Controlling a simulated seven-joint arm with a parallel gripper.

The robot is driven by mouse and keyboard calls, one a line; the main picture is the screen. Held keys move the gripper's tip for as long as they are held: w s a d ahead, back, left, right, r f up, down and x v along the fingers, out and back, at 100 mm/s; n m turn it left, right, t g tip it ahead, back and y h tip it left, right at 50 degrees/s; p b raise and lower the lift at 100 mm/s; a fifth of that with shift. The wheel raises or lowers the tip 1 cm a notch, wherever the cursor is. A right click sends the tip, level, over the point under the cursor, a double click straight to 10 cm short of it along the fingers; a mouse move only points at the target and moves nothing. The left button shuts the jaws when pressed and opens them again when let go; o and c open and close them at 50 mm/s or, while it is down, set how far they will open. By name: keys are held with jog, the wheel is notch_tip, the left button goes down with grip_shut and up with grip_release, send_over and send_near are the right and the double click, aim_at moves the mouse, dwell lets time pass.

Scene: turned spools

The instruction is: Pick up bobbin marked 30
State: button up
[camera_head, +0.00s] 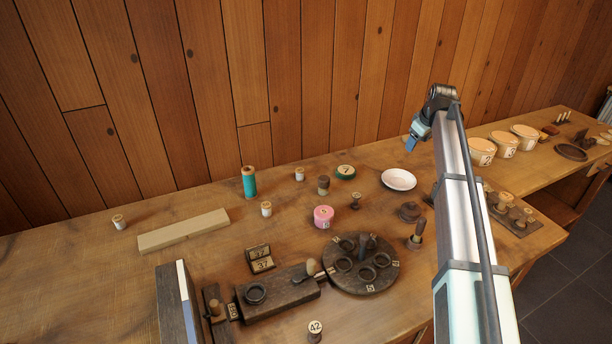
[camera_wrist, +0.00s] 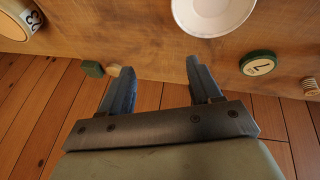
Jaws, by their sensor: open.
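I cannot read a 30 on any bobbin in either view. Small pale-topped bobbins stand on the bench in the head view: one at the left (camera_head: 119,222), one near the middle (camera_head: 266,209), one farther back (camera_head: 299,174), and a small dark one (camera_head: 354,198); their marks are too small to read. A bobbin (camera_head: 315,331) at the front edge reads 42. My gripper (camera_head: 411,144) is above the back of the bench, right of the white dish. In the wrist view my gripper (camera_wrist: 159,78) is open, with nothing between its fingers.
The white dish (camera_head: 398,180) and green disc marked 7 (camera_head: 345,172) lie nearby. A pink spool (camera_head: 323,218), teal spool (camera_head: 249,183), long pale block (camera_head: 184,230), dark round turntable (camera_head: 387,281) and wooden fixture (camera_head: 285,296) stand around. Lidded tubs (camera_head: 503,145) are at right.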

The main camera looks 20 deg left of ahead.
jog(key=s+a+n+g+y, duration=0.1)
jog(key=s+a+n, duration=0.15)
jog(key=a, duration=0.55)
jog(key=s+a+n+g+y, duration=0.1)
jog(key=s+a, duration=0.2)
jog(key=a, duration=0.5)
jog(key=n+g, duration=0.2)
jog(key=n, duration=0.1)
send_near(299, 170)
jog(key=shift+m+y, duration=0.25)
jog(key=shift+y, duration=0.15)
jog(key=f, duration=0.3)
jog(key=w+f, duration=0.1)
jog(key=f, duration=0.1)
jog(key=shift+w+a+f, duration=0.1)
jog(key=shift+a, duration=0.2)
jog(key=shift+s+a+x, duration=0.15)
jog(key=shift+s+x, duration=0.05)
jog(key=shift+x, duration=1.05)
jog(key=shift+s+a+x, duration=0.15)
jog(key=shift+x, duration=1.15)
jog(key=c, duration=1.1)
